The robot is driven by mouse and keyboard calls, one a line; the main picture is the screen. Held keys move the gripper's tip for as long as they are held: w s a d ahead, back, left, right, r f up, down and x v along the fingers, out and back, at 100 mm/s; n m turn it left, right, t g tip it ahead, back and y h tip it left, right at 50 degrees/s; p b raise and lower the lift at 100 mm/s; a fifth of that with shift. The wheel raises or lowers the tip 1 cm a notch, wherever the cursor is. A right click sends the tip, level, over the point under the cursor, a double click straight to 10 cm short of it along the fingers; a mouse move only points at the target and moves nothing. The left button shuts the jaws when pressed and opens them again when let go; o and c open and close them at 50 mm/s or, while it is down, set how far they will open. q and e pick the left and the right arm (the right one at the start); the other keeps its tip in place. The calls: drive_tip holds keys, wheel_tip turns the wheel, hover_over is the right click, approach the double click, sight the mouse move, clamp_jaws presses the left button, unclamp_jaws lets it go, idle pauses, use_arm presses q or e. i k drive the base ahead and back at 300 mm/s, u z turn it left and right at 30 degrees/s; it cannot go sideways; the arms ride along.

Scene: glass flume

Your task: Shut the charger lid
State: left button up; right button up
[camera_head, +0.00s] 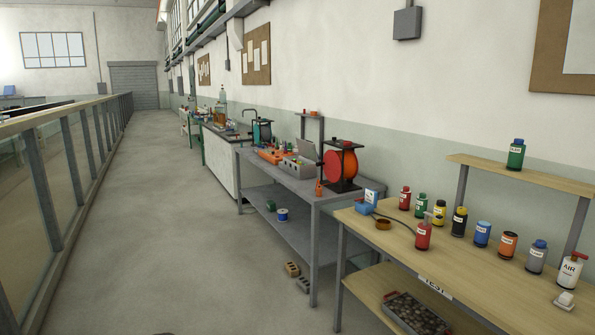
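A small grey box (297,167) with a raised grey lid (306,148) stands on the grey metal table (322,190) along the right wall, some way ahead. It looks like the charger with its lid open, but it is too small to be sure. Orange items (270,156) lie just left of it. A large orange reel (340,169) on a dark stand is at its right. Neither of my grippers is in view.
A wooden bench (400,245) with several labelled bottles and a shelf stands at the near right. A railing (50,170) runs along the left. The grey floor aisle (170,220) between is clear. Small blocks (292,269) lie on the floor by the metal table.

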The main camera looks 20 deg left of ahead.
sight(306, 148)
drive_tip(key=u, duration=0.45)
drive_tip(key=k, duration=0.35)
drive_tip(key=u, duration=0.85)
drive_tip(key=k, duration=0.85)
drive_tip(key=u, duration=0.85)
drive_tip(key=i, duration=1.8)
drive_tip(key=z, duration=0.35)
drive_tip(key=i, duration=2.75)
drive_tip(key=z, duration=0.25)
drive_tip(key=i, duration=1.3)
drive_tip(key=z, duration=0.5)
drive_tip(key=i, duration=1.45)
drive_tip(key=z, duration=0.65)
